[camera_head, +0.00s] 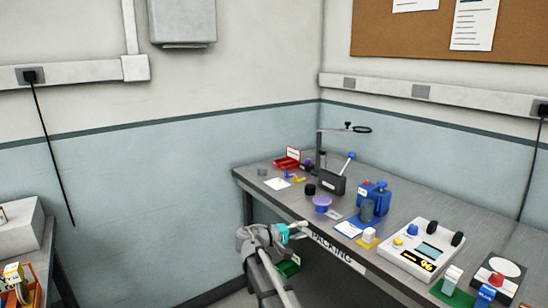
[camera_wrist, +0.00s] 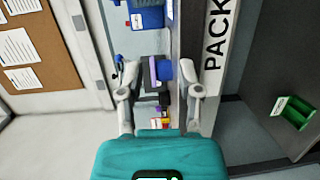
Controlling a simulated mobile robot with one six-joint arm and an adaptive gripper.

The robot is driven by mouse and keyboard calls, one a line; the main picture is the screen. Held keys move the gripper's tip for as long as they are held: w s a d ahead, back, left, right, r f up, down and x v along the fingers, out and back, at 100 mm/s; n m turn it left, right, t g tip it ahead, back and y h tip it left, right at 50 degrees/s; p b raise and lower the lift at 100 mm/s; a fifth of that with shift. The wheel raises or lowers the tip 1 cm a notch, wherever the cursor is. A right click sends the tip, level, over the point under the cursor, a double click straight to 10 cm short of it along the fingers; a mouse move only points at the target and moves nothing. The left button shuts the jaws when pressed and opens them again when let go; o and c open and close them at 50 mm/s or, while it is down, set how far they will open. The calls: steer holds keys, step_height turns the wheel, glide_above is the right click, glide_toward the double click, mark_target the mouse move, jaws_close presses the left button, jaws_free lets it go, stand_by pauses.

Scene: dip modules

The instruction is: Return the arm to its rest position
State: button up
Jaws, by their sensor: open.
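My gripper (camera_head: 301,230) is at the front edge of the grey bench (camera_head: 275,200), just left of the PACKING label (camera_head: 338,252) in the head view. Its teal wrist part and light grey fingers show, and my arm reaches up to it from the bottom. In the wrist view my gripper (camera_wrist: 163,95) has its two fingers spread wide apart. Nothing is held between them. A blue and purple tub (camera_wrist: 161,72) shows beyond the gap, apart from the fingers. How far the fingers are from the bench edge is hard to tell.
On the bench stand a purple tub (camera_head: 321,204), a dark holder with a blue-tipped lever (camera_head: 333,183), blue containers (camera_head: 374,196) and a white device (camera_head: 422,250). A green bin (camera_head: 288,267) is below the bench edge. A second table (camera_head: 45,262) is at left; open floor lies between.

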steer(key=s+d+f+m+g+y, duration=0.25)
steer(key=s+d+f+y, duration=0.25)
steer(key=s+f, duration=0.35)
steer(key=s+d+f+m+g+y, duration=0.1)
steer(key=s+d+f+g+y, duration=0.35)
steer(key=s+d+f, duration=0.35)
steer(key=s+a+m+y, duration=0.1)
steer(key=s+a+y, duration=0.45)
steer(key=s, duration=0.25)
step_height(320, 180, up, 17)
steer(key=p, duration=1.7)
steer(key=shift+s+d+y+p, duration=0.15)
steer(key=shift+d+y+p, duration=0.05)
steer(key=shift+y+p, duration=0.2)
